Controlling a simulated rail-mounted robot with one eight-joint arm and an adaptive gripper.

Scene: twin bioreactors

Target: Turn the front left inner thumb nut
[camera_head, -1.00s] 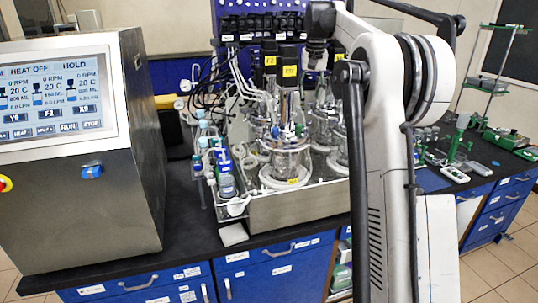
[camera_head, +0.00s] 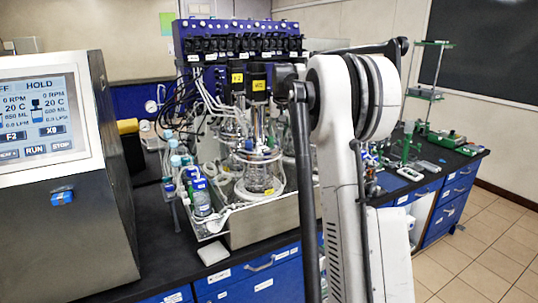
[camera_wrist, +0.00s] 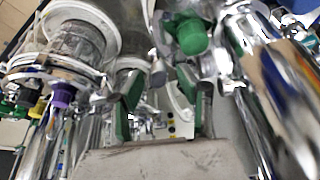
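The twin bioreactors stand in a steel tray (camera_head: 270,222) on the black bench in the head view. The front glass vessel (camera_head: 260,175) has a dark motor with a yellow label on top; my arm covers part of the scene to its right. In the wrist view, my gripper (camera_wrist: 164,108) shows two separated fingers with green pads and nothing clearly held between them. A clamped glass vessel (camera_wrist: 75,45) is at upper left, with a purple cap (camera_wrist: 63,94) below it. A green knob (camera_wrist: 193,37) lies beyond the fingers. I cannot single out the front left inner thumb nut.
A control console (camera_head: 60,170) stands at the left. Bottles (camera_head: 200,195) and tubing crowd the tray's left side. Shiny metal cylinders (camera_wrist: 280,95) stand close on the right in the wrist view. Green stands (camera_head: 435,90) occupy the bench's far right.

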